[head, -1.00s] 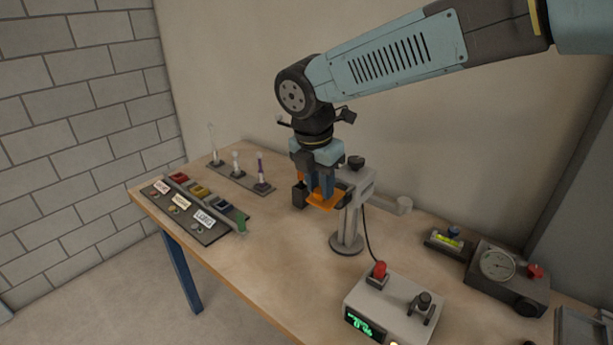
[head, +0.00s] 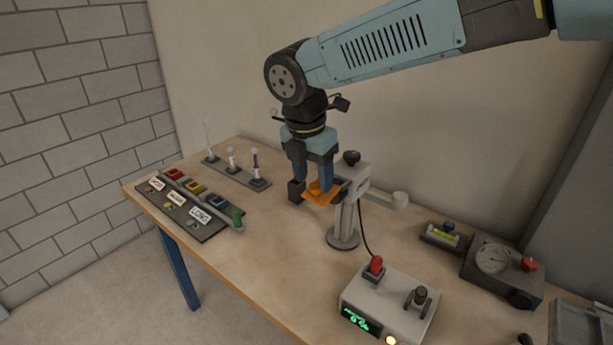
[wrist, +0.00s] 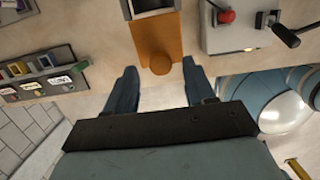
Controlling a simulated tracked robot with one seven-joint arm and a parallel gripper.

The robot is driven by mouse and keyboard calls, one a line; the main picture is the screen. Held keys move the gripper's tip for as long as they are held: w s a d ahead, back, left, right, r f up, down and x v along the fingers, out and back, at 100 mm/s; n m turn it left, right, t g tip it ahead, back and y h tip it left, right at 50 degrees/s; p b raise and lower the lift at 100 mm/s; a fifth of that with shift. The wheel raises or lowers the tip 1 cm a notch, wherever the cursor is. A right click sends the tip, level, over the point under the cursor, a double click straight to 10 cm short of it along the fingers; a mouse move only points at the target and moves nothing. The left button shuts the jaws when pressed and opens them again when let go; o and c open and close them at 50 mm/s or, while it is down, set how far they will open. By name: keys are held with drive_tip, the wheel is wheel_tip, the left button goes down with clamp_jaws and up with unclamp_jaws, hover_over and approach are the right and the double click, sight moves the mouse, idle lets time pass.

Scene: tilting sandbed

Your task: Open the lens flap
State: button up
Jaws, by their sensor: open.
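The lens flap, an orange plate (head: 319,196), hangs on the grey stand (head: 345,216) at the middle of the table. In the wrist view the orange flap (wrist: 158,40) has a round orange knob (wrist: 160,64) at its near edge. My gripper (head: 311,200) is open beside the flap, its blue fingers partly covering it in the head view. In the wrist view my two fingers (wrist: 158,75) stand apart on either side of the knob's line, with the knob at about tip level between them. I cannot tell whether either finger touches it.
A control box (head: 388,306) with a red knob and lever stands right of the stand. A gauge unit (head: 503,272) is further right. A tray of labelled blocks (head: 190,205) and a rack of small vials (head: 236,172) lie left. Bare tabletop lies in front.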

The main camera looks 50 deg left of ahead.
wheel_tip(320, 180, up, 12)
drive_tip(key=s, duration=0.2)
drive_tip(key=shift+s+d, duration=0.15)
drive_tip(key=shift+s, duration=0.1)
idle(0.4)
drive_tip(key=w+d+r+m+t, duration=0.1)
drive_tip(key=w+d+m, duration=0.5)
drive_tip(key=d, duration=0.4)
drive_tip(key=w+d+m+h, duration=0.1)
drive_tip(key=w+d+m, duration=0.4)
drive_tip(key=d, duration=0.5)
drive_tip(key=w+d+r+m+t, duration=0.1)
drive_tip(key=w+d+m, duration=0.5)
drive_tip(key=d, duration=0.4)
drive_tip(key=s+d+f+m, duration=0.1)
drive_tip(key=s+d+m, duration=0.1)
drive_tip(key=d+m, duration=1.25)
drive_tip(key=s+d+f+m, duration=0.2)
drive_tip(key=s+d+m, duration=0.1)
drive_tip(key=d, duration=0.5)
drive_tip(key=s+d+f+m+t, duration=0.1)
drive_tip(key=s+d+f+m, duration=0.2)
drive_tip(key=d, duration=0.6)
drive_tip(key=shift+s+d+y, duration=0.2)
drive_tip(key=shift+s+y, duration=0.1)
drive_tip(key=shift+s, duration=0.05)
